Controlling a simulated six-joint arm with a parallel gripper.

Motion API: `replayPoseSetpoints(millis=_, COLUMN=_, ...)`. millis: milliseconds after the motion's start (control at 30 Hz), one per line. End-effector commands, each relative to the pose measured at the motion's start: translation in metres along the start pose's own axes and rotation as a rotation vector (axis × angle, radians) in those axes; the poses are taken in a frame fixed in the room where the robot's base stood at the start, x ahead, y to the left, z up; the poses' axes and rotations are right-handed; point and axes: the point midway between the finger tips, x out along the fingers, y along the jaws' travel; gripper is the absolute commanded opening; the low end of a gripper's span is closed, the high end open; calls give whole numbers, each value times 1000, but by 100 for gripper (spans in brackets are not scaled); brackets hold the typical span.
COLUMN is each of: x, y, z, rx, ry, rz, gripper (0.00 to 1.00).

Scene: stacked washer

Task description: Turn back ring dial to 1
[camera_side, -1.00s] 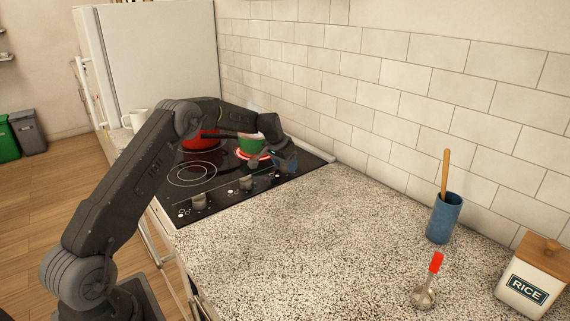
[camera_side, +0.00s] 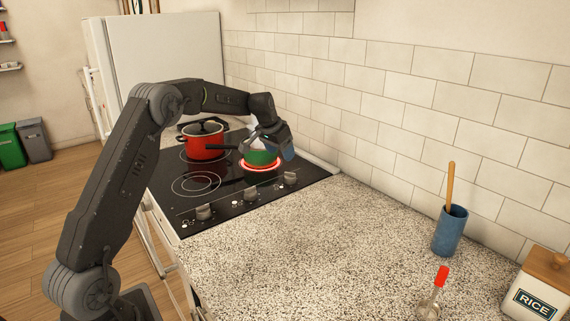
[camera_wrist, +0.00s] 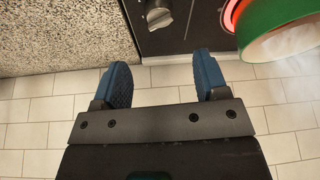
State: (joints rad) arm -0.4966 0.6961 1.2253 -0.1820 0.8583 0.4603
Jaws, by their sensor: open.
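Several grey dials stand along the hob's right-hand side in the side view. The back dial (camera_side: 290,178), nearest the tiled wall, is below my gripper (camera_side: 277,145). In the wrist view a grey dial (camera_wrist: 158,15) shows at the top, beyond and roughly between the blue fingertips of my gripper (camera_wrist: 162,66). My gripper is open, empty and apart from the dial. The dial's number marks are too small to read. A ring burner (camera_side: 278,163) glows red under a green pan (camera_side: 262,157), so that ring is on.
The green pan (camera_wrist: 280,25) is close to the right finger in the wrist view, with pale steam beside it. A red lidded pot (camera_side: 204,147) stands further back on the hob. The tiled wall (camera_side: 400,120) is close behind my gripper. The speckled counter (camera_side: 310,230) is mostly clear.

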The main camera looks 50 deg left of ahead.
Motion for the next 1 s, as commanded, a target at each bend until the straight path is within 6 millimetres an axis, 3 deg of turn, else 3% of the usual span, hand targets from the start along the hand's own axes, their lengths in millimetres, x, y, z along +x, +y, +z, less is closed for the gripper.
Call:
replayPoseSetpoints(millis=233, x=-26, y=0, z=0, rx=-1, ry=0, rz=-1, gripper=67)
replayPoseSetpoints(millis=767, x=-31, y=2, z=0, rx=1, ry=1, rz=0, gripper=67)
replayPoseSetpoints(millis=867, x=-45, y=16, z=3, rx=8, ry=5, rz=1, gripper=67)
replayPoseSetpoints(millis=1000, x=-90, y=59, z=19, rx=26, ry=17, rz=5, gripper=67)
